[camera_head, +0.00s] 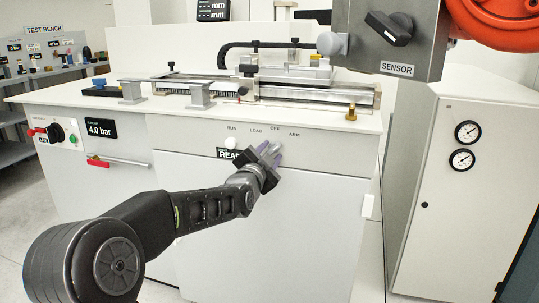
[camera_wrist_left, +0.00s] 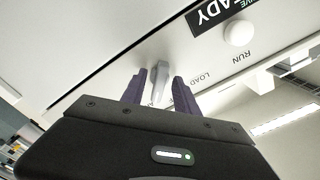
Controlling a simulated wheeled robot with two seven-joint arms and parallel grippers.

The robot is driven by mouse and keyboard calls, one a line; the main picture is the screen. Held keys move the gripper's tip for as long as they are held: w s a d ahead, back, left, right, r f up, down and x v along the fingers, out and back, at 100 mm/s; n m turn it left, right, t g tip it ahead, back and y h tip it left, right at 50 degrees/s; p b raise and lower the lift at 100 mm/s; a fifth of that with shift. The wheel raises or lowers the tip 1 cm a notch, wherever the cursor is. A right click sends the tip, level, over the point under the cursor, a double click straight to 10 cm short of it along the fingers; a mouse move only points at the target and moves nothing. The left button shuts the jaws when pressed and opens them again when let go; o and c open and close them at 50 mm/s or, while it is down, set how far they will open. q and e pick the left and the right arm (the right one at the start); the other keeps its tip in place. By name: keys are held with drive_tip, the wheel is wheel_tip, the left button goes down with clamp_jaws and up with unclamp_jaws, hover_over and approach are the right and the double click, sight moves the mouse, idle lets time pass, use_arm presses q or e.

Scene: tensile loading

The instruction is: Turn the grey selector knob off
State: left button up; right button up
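The grey selector knob (camera_wrist_left: 161,76) is on the pale front panel of the bench, below the labels RUN, LOAD, OFF and ARM. In the head view the knob (camera_head: 263,147) is partly hidden by my left gripper (camera_head: 271,153). In the left wrist view the two purple fingers of my left gripper (camera_wrist_left: 160,90) stand apart, one on each side of the knob. A gap shows beside the knob, so the gripper looks open around it. I cannot tell which label the knob points to. My right gripper is not in view.
A white round button (camera_head: 230,143) and a READY display (camera_head: 228,154) sit left of the knob. A grey SENSOR box (camera_head: 385,40) with a black knob hangs at upper right. A red handle (camera_head: 100,162) and a 4.0 bar display (camera_head: 101,128) are further left.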

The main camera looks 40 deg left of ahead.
use_arm(q)
drive_tip(key=shift+c, duration=0.5)
clamp_jaws()
